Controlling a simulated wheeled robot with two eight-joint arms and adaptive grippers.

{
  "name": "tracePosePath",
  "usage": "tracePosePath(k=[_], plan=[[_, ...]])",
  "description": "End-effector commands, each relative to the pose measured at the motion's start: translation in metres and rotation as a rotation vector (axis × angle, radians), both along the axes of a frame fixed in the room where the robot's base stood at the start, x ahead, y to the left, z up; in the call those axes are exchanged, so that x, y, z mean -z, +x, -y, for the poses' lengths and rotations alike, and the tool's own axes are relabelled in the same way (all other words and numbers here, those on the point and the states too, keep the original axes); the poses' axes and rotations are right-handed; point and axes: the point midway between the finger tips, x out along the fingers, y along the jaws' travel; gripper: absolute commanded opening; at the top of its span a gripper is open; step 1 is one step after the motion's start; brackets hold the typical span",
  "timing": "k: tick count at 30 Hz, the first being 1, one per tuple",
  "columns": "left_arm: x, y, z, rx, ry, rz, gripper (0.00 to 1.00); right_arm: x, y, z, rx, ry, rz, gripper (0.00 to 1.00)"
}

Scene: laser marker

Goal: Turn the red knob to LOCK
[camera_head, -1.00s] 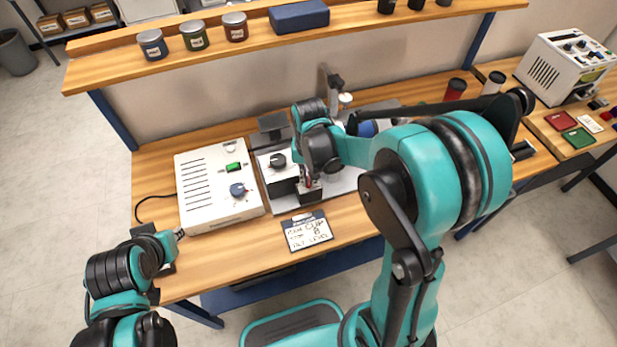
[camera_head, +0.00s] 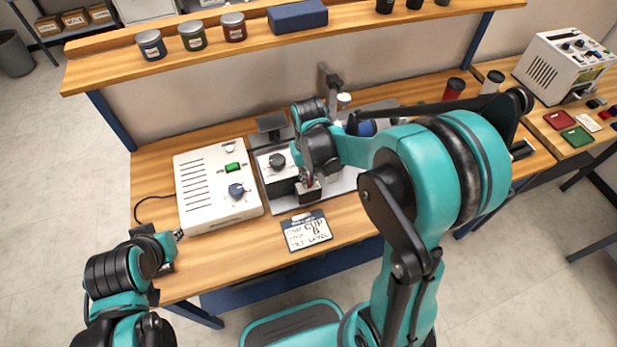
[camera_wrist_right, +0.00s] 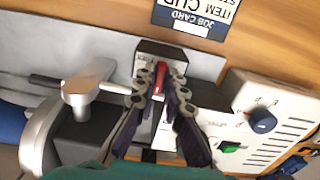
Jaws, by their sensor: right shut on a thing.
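The red knob (camera_wrist_right: 161,78) sits on a small dark block (camera_wrist_right: 165,52) in the right wrist view. The two fingers of my right gripper (camera_wrist_right: 158,84) close around the knob from both sides. In the head view my right gripper (camera_head: 308,180) reaches down to this block at the front of the machine's grey base plate, and the wrist hides most of the knob. The lettering beside the knob is too small to read. My left gripper (camera_head: 174,238) is at the table's front left corner, away from the machine, its fingers too small to judge.
A white control box (camera_head: 215,190) with a green switch (camera_head: 232,168) and a blue dial (camera_head: 236,190) stands left of the machine. A job card (camera_head: 307,231) lies in front. A shelf (camera_head: 200,58) runs above.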

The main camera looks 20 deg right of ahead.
Motion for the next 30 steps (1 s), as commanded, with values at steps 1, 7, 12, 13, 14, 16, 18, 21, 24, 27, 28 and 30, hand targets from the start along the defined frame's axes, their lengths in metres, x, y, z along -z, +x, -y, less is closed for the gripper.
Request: tracePosePath(k=[1, 7, 12, 13, 14, 16, 18, 21, 24, 27, 28, 30], plan=[[0.0, 0.0, 0.0, 0.0, 0.0, 0.0, 0.21, 0.0, 0.001, 0.0, -0.001, -0.001, 0.001, 0.0], [0.0, 0.0, 0.0, 0.0, 0.0, 0.0, 0.21, 0.0, 0.001, 0.0, -0.001, -0.001, 0.001, 0.13], [0.0, 0.0, 0.0, 0.0, 0.0, 0.0, 0.21, 0.0, 0.0, 0.0, 0.0, -0.001, 0.001, 0.19], [0.0, 0.0, 0.0, 0.0, 0.0, 0.0, 0.21, 0.0, 0.0, 0.0, 0.0, -0.001, 0.001, 0.19], [0.0, 0.0, 0.0, 0.0, 0.0, 0.0, 0.21, 0.0, 0.0, 0.0, 0.0, 0.0, 0.001, 0.19], [0.0, 0.0, 0.0, 0.0, 0.0, 0.0, 0.21, 0.0, 0.0, 0.0, 0.0, 0.0, 0.001, 0.19], [0.0, 0.0, 0.0, 0.0, 0.0, 0.0, 0.21, -0.003, 0.0, 0.0, 0.0, 0.0, 0.0, 0.19], [0.0, 0.0, 0.0, 0.0, 0.0, 0.0, 0.21, -0.013, 0.0, 0.0, 0.001, 0.0, 0.001, 0.19], [0.0, 0.0, 0.0, 0.0, 0.0, 0.0, 0.21, -0.031, 0.0, 0.0, 0.001, 0.0, 0.0, 0.19], [0.0, 0.0, 0.0, 0.0, 0.0, 0.0, 0.21, -0.054, 0.0, 0.0, 0.0, 0.0, 0.0, 0.19], [0.0, 0.0, 0.0, 0.0, 0.0, 0.0, 0.21, -0.061, 0.0, 0.0, 0.0, 0.0, 0.0, 0.19], [0.0, 0.0, 0.0, 0.0, 0.0, 0.0, 0.21, -0.076, 0.0, 0.0, 0.0, 0.0, 0.0, 0.19]])
